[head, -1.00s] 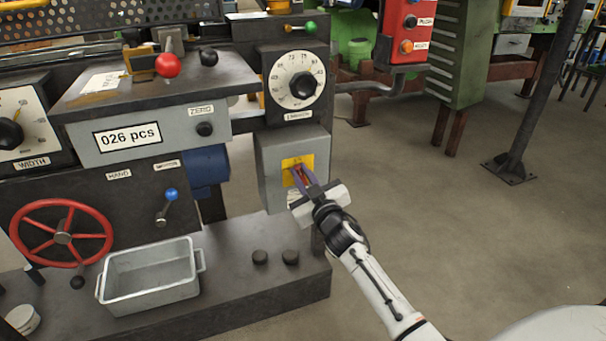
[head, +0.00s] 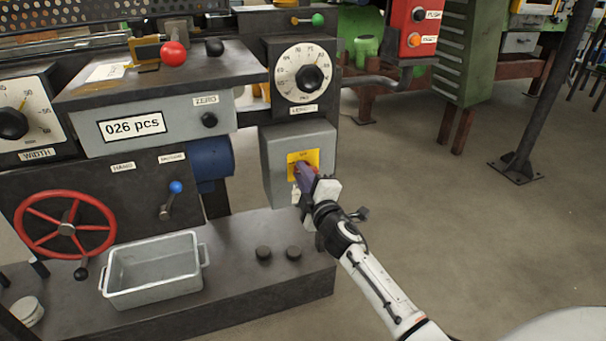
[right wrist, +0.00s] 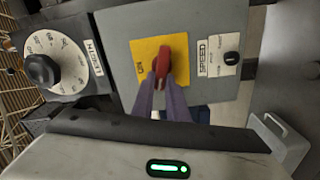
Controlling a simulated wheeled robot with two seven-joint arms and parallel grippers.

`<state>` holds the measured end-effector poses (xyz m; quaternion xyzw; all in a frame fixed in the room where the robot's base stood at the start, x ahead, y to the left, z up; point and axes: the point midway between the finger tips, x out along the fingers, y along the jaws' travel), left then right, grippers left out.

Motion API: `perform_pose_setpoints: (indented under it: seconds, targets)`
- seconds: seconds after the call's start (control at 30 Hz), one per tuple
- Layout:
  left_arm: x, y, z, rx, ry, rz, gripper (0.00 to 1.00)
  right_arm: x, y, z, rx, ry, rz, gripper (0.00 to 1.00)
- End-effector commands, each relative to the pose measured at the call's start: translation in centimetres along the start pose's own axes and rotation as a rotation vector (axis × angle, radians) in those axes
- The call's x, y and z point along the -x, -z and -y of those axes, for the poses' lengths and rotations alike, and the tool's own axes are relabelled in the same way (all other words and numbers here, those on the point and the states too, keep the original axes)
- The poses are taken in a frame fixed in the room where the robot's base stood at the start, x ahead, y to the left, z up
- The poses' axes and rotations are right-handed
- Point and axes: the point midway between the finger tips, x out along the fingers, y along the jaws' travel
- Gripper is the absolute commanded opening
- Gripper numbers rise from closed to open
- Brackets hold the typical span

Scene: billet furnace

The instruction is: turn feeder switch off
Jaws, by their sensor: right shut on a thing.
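The feeder switch is a red handle (right wrist: 162,62) on a yellow plate (right wrist: 150,48), on the front of a grey box (head: 283,150). In the head view the yellow plate (head: 292,160) shows above my right gripper (head: 308,178), which covers most of the handle. In the right wrist view my right gripper's purple fingers (right wrist: 163,85) are closed on the red handle's near end. Small lettering stands on the plate beside the handle. My left gripper is not in view.
A length dial (head: 303,78) sits above the box. A speed label and small black knob (right wrist: 232,60) are beside the plate. A metal tray (head: 152,293) and a red handwheel (head: 65,228) are left. Open floor (head: 430,230) lies right.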

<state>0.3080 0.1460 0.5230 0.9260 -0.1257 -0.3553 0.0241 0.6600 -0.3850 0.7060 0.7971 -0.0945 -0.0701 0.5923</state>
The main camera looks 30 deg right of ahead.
Motion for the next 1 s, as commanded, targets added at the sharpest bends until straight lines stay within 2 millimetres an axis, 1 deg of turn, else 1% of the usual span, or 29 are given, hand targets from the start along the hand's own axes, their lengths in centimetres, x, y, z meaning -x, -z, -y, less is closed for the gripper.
perform_pose_setpoints:
  seconds: [0.03,0.2,0.4,0.63,1.0]
  targets:
    - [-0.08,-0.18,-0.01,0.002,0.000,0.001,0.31,0.05,-0.08,0.30,0.040,0.002,0.001,0.00]
    - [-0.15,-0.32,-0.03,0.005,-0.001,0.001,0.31,0.06,-0.09,0.52,0.157,0.003,0.001,0.00]
    - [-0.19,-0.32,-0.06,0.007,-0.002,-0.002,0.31,0.05,-0.15,0.66,0.251,0.003,0.001,0.00]
    - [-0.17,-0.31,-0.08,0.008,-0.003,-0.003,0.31,0.06,-0.13,0.76,0.302,0.003,0.000,0.00]
    - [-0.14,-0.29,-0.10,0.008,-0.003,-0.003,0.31,0.07,-0.14,0.79,0.313,0.003,0.000,0.00]
